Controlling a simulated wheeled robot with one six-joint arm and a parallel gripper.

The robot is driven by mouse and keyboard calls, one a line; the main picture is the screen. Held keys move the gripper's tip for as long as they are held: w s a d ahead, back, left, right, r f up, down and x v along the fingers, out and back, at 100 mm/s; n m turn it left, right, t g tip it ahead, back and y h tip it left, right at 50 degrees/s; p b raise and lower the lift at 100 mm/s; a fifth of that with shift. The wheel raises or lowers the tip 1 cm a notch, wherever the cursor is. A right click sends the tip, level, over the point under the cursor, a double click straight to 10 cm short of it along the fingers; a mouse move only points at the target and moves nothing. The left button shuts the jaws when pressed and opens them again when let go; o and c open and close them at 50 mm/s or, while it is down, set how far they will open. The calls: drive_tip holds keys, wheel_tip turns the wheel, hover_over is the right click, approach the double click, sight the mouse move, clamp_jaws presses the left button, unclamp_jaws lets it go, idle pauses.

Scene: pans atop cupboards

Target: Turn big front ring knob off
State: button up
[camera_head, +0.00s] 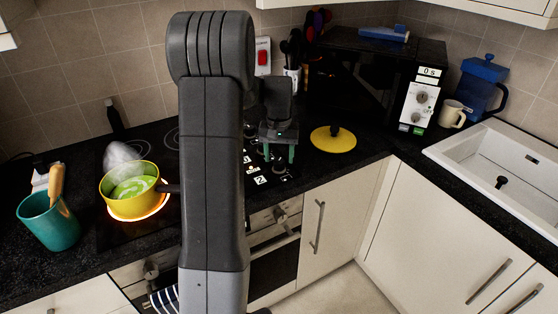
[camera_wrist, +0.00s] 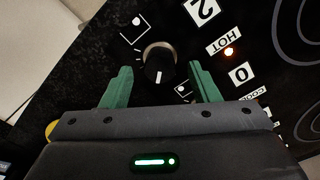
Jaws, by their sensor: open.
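A round black knob (camera_wrist: 159,62) with a silver collar and a white pointer line sits on the black hob panel in the wrist view. Its pointer is toward the bottom of that view. My gripper (camera_wrist: 160,70) is open, with one green finger on each side of the knob and a gap on both sides. In the head view my gripper (camera_head: 278,152) hangs over the hob's control panel, and my arm hides part of the hob. A yellow pot (camera_head: 128,190) of green contents steams on a glowing orange ring (camera_head: 140,216).
A lit orange lamp (camera_wrist: 228,51) is beside a HOT label (camera_wrist: 222,42). A yellow lid (camera_head: 333,141) lies right of the gripper. A teal pot (camera_head: 48,226) stands left of the yellow pot. A microwave (camera_head: 372,85) stands behind, with a sink (camera_head: 500,165) at right.

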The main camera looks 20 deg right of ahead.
drive_tip(key=shift+f, duration=1.4)
drive_tip(key=c, duration=1)
drive_tip(key=shift+o, duration=0.2)
drive_tip(key=shift+n, duration=0.4)
drive_tip(key=n, duration=0.4)
drive_tip(key=shift+r+n, duration=0.1)
drive_tip(key=shift+n, duration=0.2)
drive_tip(key=n, duration=0.4)
drive_tip(key=shift+n, duration=0.3)
